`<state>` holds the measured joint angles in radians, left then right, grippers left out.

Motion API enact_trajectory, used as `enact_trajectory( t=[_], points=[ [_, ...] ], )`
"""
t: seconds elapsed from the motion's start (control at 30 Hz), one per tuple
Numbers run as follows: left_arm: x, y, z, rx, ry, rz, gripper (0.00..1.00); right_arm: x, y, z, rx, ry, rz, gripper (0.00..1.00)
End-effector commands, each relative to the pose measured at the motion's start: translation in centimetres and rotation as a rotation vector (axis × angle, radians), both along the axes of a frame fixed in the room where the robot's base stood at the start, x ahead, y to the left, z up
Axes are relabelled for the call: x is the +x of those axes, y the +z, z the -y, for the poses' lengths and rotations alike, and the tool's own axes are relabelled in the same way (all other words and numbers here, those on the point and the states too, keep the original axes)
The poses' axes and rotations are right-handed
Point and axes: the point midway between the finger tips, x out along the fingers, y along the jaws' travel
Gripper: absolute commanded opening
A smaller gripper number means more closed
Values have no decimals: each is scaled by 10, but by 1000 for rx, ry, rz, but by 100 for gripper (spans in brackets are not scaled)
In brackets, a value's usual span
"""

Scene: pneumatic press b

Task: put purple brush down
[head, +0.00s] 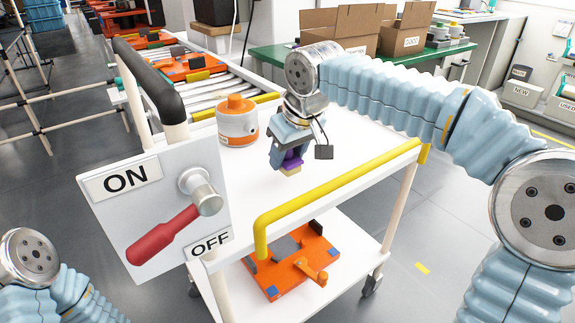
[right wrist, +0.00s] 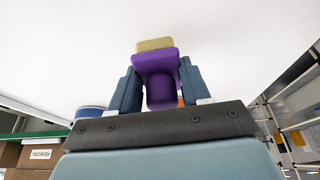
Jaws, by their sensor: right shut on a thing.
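The purple brush (head: 292,160) hangs from my right gripper (head: 287,155) above the white cart top (head: 335,150), its tan bristles pointing down. In the right wrist view, the purple brush (right wrist: 157,64) sits between both fingers of the right gripper (right wrist: 159,86), which are shut on its handle. The tan bristle block shows beyond the purple body. I cannot tell whether the bristles touch the cart top. Part of my left arm shows at the lower left of the head view, but its gripper is out of frame.
An orange and grey round container (head: 238,125) stands left of the brush. A yellow rail (head: 330,190) runs along the cart's front. An ON/OFF panel with a red lever (head: 160,235) stands in the left foreground. An orange fixture (head: 290,262) lies on the lower shelf. Cardboard boxes (head: 345,28) stand behind.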

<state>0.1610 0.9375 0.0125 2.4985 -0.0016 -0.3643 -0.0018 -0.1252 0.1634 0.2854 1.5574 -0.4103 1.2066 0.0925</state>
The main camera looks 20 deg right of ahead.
Motion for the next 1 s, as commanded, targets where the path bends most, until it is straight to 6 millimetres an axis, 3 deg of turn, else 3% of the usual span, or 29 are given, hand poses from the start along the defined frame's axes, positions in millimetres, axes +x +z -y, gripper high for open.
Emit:
enact_trajectory(
  t=[0.1,0.5,0.53,0.67,0.7,1.0],
  points=[
    [0,-4,-1,1,2,1,43,0,-17,0,-1,0,-3,9],
    [1,-6,-2,2,3,2,43,0,-23,-1,1,0,-1,9],
    [1,-6,-2,2,3,2,43,0,-23,-1,1,0,-1,48],
    [1,-5,-2,2,3,2,43,0,-22,-1,1,0,-1,68],
    [1,-5,-2,2,3,2,43,1,-22,-1,1,0,-1,72],
    [1,-3,-1,2,3,1,43,1,-18,-1,1,0,-1,72]
  ],
)
